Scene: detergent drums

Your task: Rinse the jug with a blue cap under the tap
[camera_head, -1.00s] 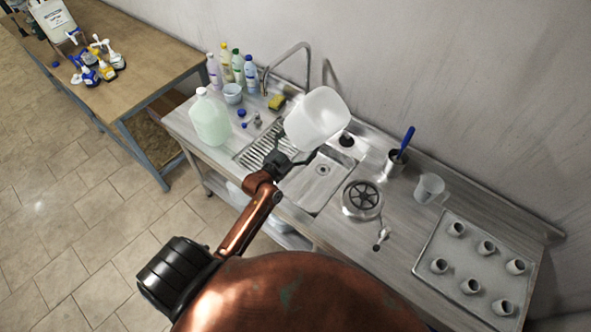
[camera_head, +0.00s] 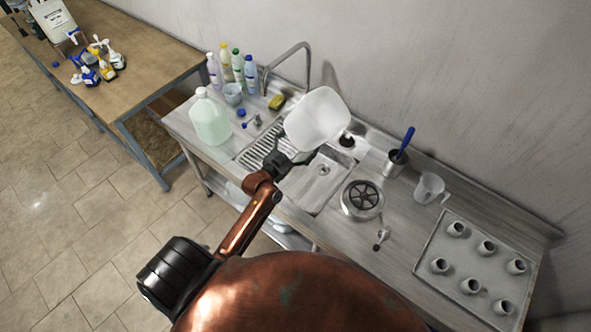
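A whitish translucent jug (camera_head: 317,118) is tilted in the air over the sink (camera_head: 322,182), beside the drainer. My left gripper (camera_head: 297,158) is at its lower edge and appears shut on it; the fingertips are partly hidden. The jug's neck is not visible, so I cannot tell whether it bears a cap. A blue cap (camera_head: 241,113) lies on the counter by the drainer. The curved metal tap (camera_head: 292,48) rises behind the jug; its spout end is partly hidden and no water is clearly visible. My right gripper is not in view.
A greenish jug with a white cap (camera_head: 210,122) stands left of the sink. Several bottles (camera_head: 238,68), a bowl (camera_head: 233,93) and a yellow sponge (camera_head: 276,102) are near the tap.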

